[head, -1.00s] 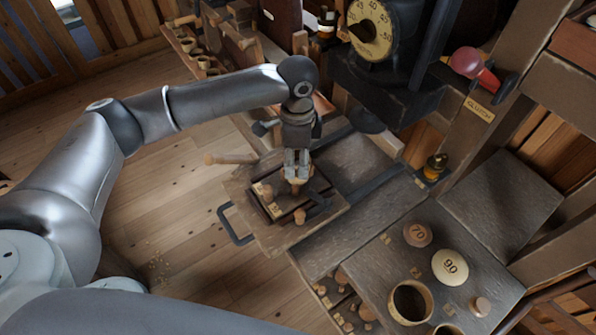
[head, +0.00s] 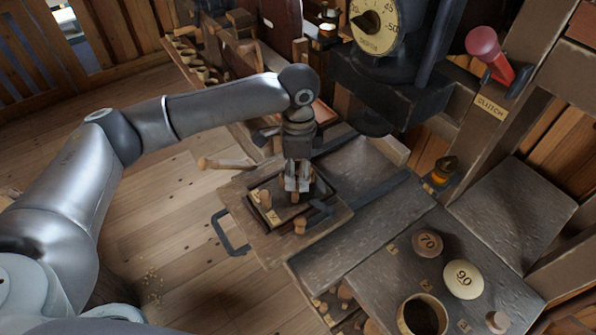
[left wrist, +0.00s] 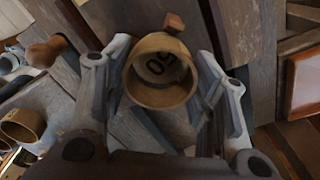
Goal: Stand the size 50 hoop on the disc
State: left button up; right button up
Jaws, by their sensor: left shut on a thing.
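My left gripper (head: 297,184) points down over the dark tray on the wooden board at the middle of the head view. In the left wrist view its two fingers stand on either side of a tan hoop (left wrist: 160,92), and it is shut on this hoop. The hoop has 50 marked on its inside; its mouth faces the camera. In the head view the hoop is mostly hidden by the fingers. A brown disc marked 70 (head: 428,243) and a cream disc marked 90 (head: 464,279) lie on the bench at the right. Which disc is meant cannot be told. My right gripper is not in view.
Another open hoop (head: 422,316) and a wooden knob (head: 498,321) stand on the bench. A red-handled clutch lever (head: 490,55) and a dial (head: 374,24) are above. The slab at right (head: 515,205) is bare.

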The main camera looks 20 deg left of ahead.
pick_arm(q)
jog(key=shift+s+f, duration=0.15)
jog(key=shift+f, duration=0.15)
jog(key=shift+o, duration=0.3)
jog(key=shift+s+f, duration=0.25)
jog(key=shift+f, duration=0.15)
jog(key=o, duration=0.6)
jog(key=shift+w+f, duration=0.15)
jog(key=shift+w, duration=0.25)
